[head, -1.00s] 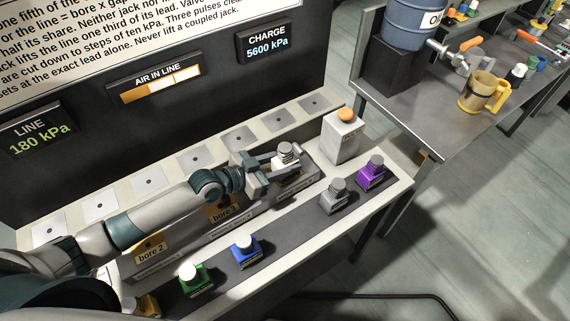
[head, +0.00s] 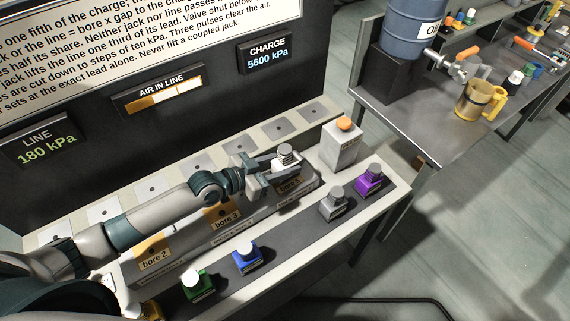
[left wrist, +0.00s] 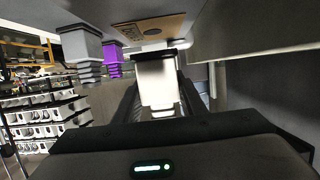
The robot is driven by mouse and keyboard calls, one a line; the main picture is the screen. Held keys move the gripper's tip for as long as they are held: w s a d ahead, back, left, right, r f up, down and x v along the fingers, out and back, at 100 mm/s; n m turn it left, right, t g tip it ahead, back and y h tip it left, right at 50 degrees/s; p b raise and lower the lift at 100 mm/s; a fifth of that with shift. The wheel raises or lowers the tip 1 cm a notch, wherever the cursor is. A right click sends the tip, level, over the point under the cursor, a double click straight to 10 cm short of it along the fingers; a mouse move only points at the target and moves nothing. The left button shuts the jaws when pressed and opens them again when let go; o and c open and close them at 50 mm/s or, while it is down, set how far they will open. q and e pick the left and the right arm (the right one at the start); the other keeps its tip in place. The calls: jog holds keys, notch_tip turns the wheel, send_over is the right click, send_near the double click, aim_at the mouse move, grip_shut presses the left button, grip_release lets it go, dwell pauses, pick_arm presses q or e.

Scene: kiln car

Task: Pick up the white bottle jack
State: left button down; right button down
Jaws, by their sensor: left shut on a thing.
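The white bottle jack (head: 286,158), with a ribbed top, is between the jaws of my left gripper (head: 284,167) at the right end of the stepped bench. It appears upright, just above a block whose bore tag (head: 290,184) shows below the jaws. In the left wrist view the scene is inverted; the white jack (left wrist: 158,82) fills the space between the fingers, close to the bore tag (left wrist: 150,28). The exact gap under it is hard to tell. My right gripper is not in view.
A grey jack (head: 334,203) and a purple jack (head: 369,180) stand to the right on the front strip. Blue (head: 247,257) and green (head: 197,285) jacks stand nearer. A box with an orange button (head: 342,146) stands just right of the gripper.

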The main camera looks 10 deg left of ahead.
pick_arm(q)
jog(key=s+d+r+p, duration=0.3)
jog(key=d+r+p, duration=0.4)
jog(key=d, duration=0.4)
jog(key=shift+d+r, duration=0.2)
jog(key=shift+r, duration=0.4)
